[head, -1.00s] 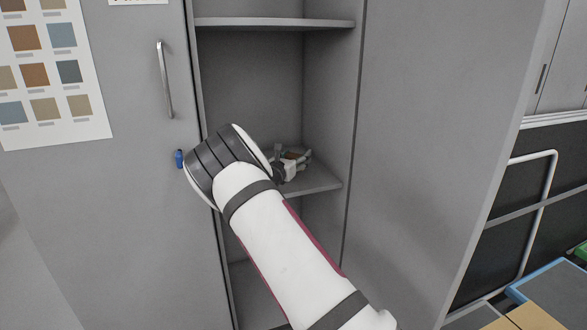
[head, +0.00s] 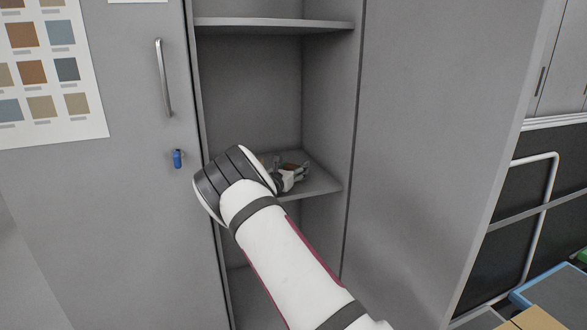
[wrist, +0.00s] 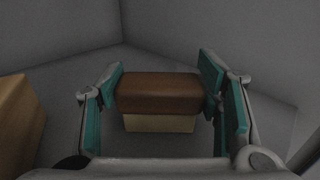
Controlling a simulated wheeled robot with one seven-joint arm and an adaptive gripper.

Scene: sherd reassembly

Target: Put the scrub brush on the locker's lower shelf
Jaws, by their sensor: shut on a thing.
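The scrub brush has a brown block with pale bristles below it. In the wrist view the brush (wrist: 158,92) sits between the teal pads of my gripper (wrist: 160,88), which is shut on its two ends. In the head view my gripper (head: 291,178) is inside the open locker, low over its lower shelf (head: 325,186), and hides most of the brush. Whether the bristles touch the shelf cannot be told. The upper shelf (head: 275,25) is well above my gripper.
A tan block-like thing (wrist: 18,115) stands at the left edge of the wrist view. The locker's left door (head: 110,220) has a handle (head: 163,78) and a blue key tag (head: 177,159) close to my wrist. The locker's right side wall bounds the opening.

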